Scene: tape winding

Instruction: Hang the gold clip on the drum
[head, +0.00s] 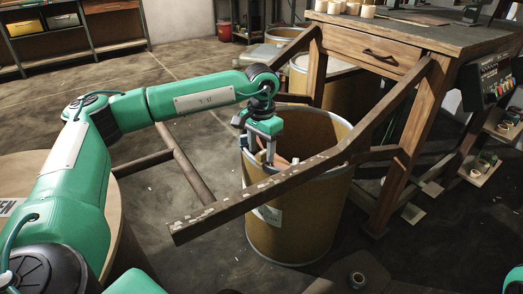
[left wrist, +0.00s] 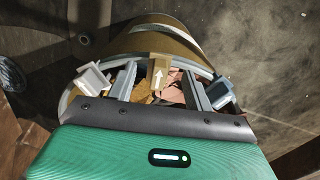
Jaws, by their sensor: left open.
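The drum (head: 280,238) is a brown fibre drum, open at the top, standing on the floor. It also shows in the left wrist view (left wrist: 172,24). My left gripper (head: 265,160) points down at the near-left part of its rim. In the left wrist view its two grey fingers (left wrist: 160,84) are spread. The gold clip (left wrist: 160,72), a tan-gold piece with a white arrow, sits at the rim between them. I see gaps on both sides, so the fingers appear not to grip it. In the head view the clip is hidden. My right gripper is out of view.
A pale clip-like piece (left wrist: 92,79) and a blue-grey one (left wrist: 220,90) flank the fingers at the rim. Pinkish scraps lie inside the drum. A wooden bench (head: 372,50) stands behind, and its chipped rail (head: 250,195) crosses in front of the drum.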

